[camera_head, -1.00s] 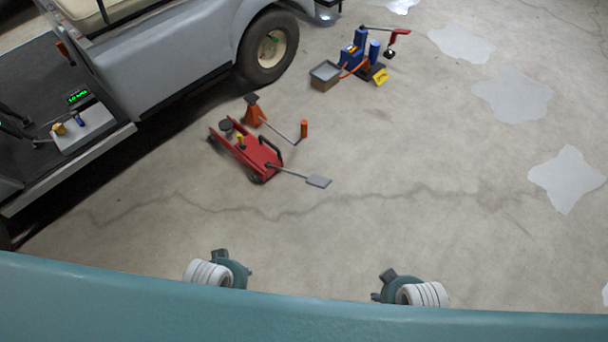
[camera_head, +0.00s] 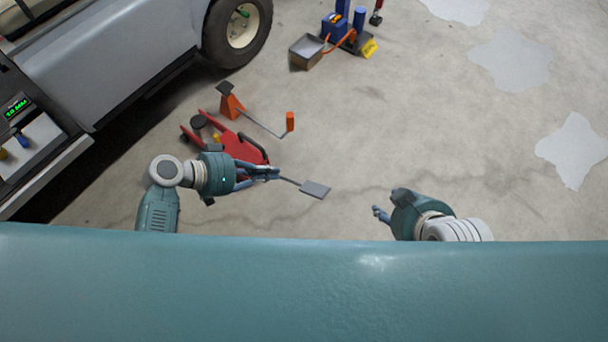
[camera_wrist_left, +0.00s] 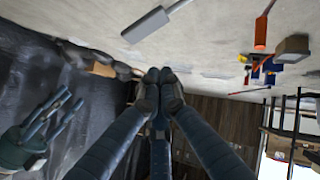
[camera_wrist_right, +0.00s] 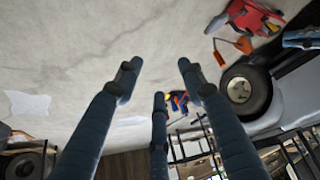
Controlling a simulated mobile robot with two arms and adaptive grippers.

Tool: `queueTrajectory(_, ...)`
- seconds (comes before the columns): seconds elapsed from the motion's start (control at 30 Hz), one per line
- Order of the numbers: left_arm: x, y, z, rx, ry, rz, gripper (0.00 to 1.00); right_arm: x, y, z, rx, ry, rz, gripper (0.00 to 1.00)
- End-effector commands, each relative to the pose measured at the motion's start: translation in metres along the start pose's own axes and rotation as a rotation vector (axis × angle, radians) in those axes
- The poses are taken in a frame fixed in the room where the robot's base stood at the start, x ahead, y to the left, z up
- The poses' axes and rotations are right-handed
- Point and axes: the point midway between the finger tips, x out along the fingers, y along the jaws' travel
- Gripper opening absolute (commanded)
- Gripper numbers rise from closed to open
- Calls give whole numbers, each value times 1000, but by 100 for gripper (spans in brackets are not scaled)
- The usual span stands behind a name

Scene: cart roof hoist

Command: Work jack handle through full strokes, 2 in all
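The red floor jack (camera_head: 230,150) lies on the concrete floor, partly hidden by my left gripper (camera_head: 274,173). A grey rod with a flat grey plate (camera_head: 315,190) sticks out of the jack to the right; the plate also shows in the left wrist view (camera_wrist_left: 148,24). My left gripper's fingers look closed together and empty, over or beside the rod in the head view; the height gap cannot be judged. An orange stand (camera_head: 231,105) behind the jack has a bent rod ending in an upright orange grip (camera_head: 290,121). My right gripper (camera_head: 379,213) is open and empty, right of the plate.
The grey cart (camera_head: 120,62) with its wheel (camera_head: 238,28) stands at upper left. A green-lit readout (camera_head: 17,108) is at far left. Floor to the right is clear, with pale patches (camera_head: 575,150).

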Motion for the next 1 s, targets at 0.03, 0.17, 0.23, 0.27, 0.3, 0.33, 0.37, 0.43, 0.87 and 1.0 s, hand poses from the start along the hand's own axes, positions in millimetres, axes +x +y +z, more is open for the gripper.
queueTrajectory(0.03, 0, 0, 0, 0, -1, -1, 0, 0, 0, 0, 0, 0, 0, 40)
queueTrajectory(0.17, 1, 0, 0, -1, -1, -1, 0, 0, 0, 0, 0, 2, 0, 40)
queueTrajectory(0.23, 3, 0, 1, -1, -1, -1, 0, 1, 0, -3, -1, 13, -1, 40)
queueTrajectory(0.27, 4, 0, 1, -2, -1, -1, 0, 2, -1, -5, -1, 22, -1, 40)
queueTrajectory(0.3, 7, 0, 1, -2, -1, 0, 0, 3, -1, -9, -1, 37, -2, 40)
queueTrajectory(0.33, 9, 0, 1, -3, 0, 1, 0, 3, -2, -13, -2, 52, -3, 40)
queueTrajectory(0.37, 12, 0, 1, -3, 0, 1, 0, 4, -2, -18, -2, 69, -4, 40)
queueTrajectory(0.43, 19, 0, 1, -2, 0, 0, 0, 5, -4, -30, -3, 116, -7, 40)
queueTrajectory(0.87, 70, -1, 2, -3, -1, 0, 0, -7, -15, -122, -9, 487, -28, 40)
queueTrajectory(1.0, 85, -1, 1, -3, 0, 0, 0, -19, -19, -150, -10, 614, -36, 40)
